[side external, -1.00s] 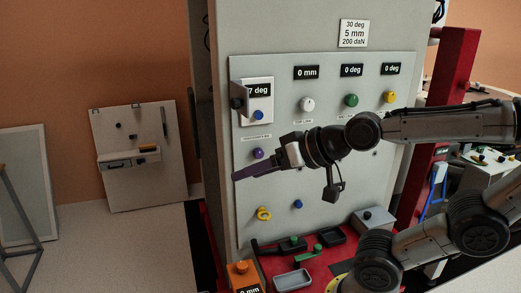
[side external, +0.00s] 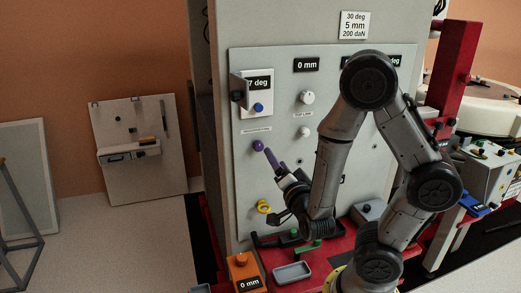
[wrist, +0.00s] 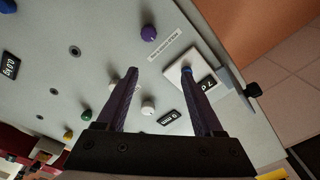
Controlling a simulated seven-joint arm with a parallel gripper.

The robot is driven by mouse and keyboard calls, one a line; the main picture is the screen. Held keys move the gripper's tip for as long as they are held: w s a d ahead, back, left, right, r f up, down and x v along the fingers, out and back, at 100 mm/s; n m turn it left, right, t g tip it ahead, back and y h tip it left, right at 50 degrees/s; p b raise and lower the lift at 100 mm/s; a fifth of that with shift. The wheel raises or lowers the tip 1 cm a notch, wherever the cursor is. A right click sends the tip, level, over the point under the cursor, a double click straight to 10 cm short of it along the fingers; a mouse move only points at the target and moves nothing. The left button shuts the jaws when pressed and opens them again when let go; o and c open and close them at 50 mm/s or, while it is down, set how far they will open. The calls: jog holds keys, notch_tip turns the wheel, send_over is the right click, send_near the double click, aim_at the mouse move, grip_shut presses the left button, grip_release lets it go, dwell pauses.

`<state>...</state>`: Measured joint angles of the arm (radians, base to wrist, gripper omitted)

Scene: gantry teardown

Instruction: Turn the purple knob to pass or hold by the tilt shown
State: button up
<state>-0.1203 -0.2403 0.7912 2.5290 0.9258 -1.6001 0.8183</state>
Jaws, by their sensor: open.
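The purple knob (side external: 257,145) sits on the grey panel (side external: 240,190) below a white label strip. It also shows in the wrist view (wrist: 148,33), beyond the fingertips. My gripper (side external: 275,158), with purple fingers, is open and empty, to the knob's lower right and apart from it in the wrist view (wrist: 160,72). The tilt display (side external: 260,83) reads "7 deg" in its visible part; a grey bracket (side external: 239,90) covers its left end. A limit sign (side external: 354,25) reads 30 deg, 5 mm, 200 daN.
A blue knob (side external: 258,107), white knob (side external: 307,98) and yellow knob (side external: 264,206) are on the panel. A "0 mm" display (side external: 306,65) is above the white knob. Below are a red bench, an orange box (side external: 243,272) and a grey tray (side external: 292,272).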

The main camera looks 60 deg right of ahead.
aim_at(260, 148)
jog(key=shift+n+y, duration=0.4)
jog(key=shift+n, duration=0.2)
jog(key=f+x, duration=0.1)
jog(key=x, duration=0.3)
jog(key=f+x, duration=0.1)
jog(key=x, duration=0.4)
jog(key=f+x, duration=0.1)
jog(key=x, duration=0.3)
jog(key=shift+w, duration=0.2)
grip_shut()
